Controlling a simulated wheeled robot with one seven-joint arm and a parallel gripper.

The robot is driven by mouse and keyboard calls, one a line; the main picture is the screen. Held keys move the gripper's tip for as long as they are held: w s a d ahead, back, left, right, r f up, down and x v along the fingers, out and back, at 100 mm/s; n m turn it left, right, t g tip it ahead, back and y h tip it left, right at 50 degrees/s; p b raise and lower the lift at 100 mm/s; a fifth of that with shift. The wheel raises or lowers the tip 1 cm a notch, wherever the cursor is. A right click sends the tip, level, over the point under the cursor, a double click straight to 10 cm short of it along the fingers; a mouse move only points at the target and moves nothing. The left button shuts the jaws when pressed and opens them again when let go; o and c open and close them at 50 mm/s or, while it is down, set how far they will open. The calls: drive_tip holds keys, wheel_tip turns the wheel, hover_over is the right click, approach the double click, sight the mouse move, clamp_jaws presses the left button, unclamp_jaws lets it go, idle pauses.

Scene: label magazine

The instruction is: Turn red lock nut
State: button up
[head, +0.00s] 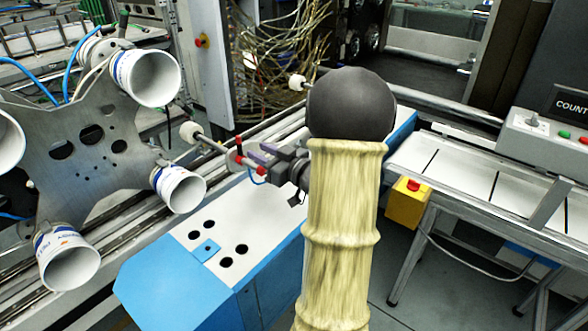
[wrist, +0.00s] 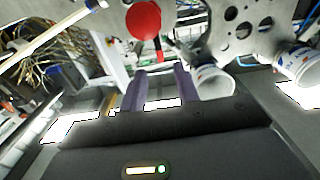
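The red lock nut (wrist: 143,20) shows as a round red face at the top of the wrist view, with a short red bar (wrist: 158,50) below it. In the head view, a small upright red part (head: 239,143) stands just beyond my fingers, near the end of a metal rod. Which red part there is the nut is hard to tell. My gripper (wrist: 160,70) has its two purple fingers apart, with nothing seen between them. It also shows in the head view (head: 251,155), above the white-topped bench. The nut lies ahead of the fingertips and appears apart from them.
A metal plate (head: 95,150) carrying several white cups stands at the left, and one cup (head: 178,189) is near my gripper. A blue and white bench (head: 180,270) lies below. A yellow box with a red button (head: 408,203) and a conveyor (head: 470,190) are at right.

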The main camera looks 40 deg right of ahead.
drive_tip(key=s+d, duration=0.2)
drive_tip(key=s, duration=0.8)
drive_tip(key=shift+s, duration=0.3)
drive_tip(key=shift+f, duration=0.1)
